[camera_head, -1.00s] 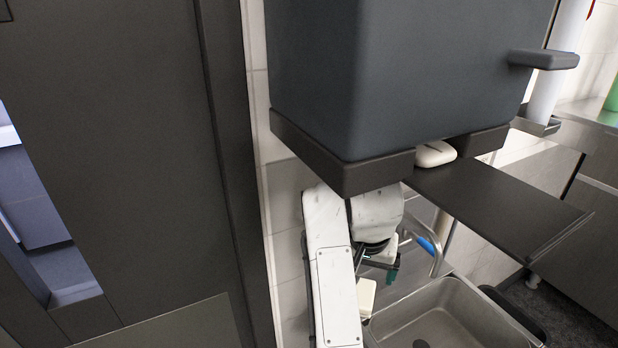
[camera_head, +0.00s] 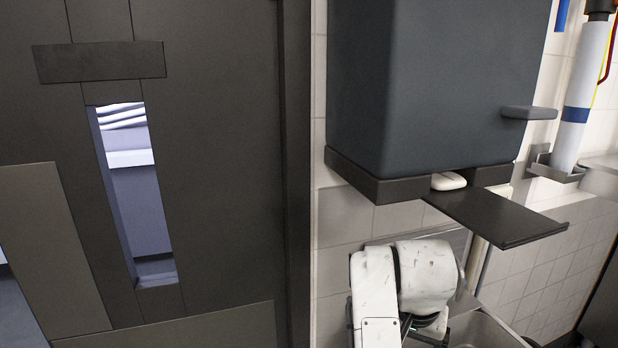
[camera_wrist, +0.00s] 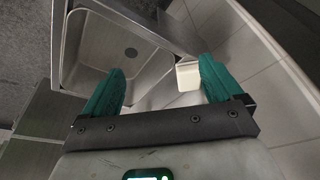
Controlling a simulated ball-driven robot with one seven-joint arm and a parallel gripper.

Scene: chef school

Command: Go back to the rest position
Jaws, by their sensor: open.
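My gripper (camera_wrist: 162,92) shows in the wrist view with two green fingers spread wide apart and nothing between them. It is open over the edge of a steel sink (camera_wrist: 85,65) with a drain. A cream-coloured block (camera_wrist: 188,78) lies beyond the right finger, partly hidden by it. In the head view my white arm stands at the lower middle, below a dark wall-mounted box, and hides most of the gripper. The sink's rim (camera_head: 490,332) shows there at the bottom right.
The dark box (camera_head: 420,90) hangs on the tiled wall with a black shelf (camera_head: 505,215) sticking out under it. A white soap-like piece (camera_head: 448,181) sits at the shelf's back. A dark door (camera_head: 225,150) with a narrow window stands left. A white cylinder (camera_head: 582,90) hangs at right.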

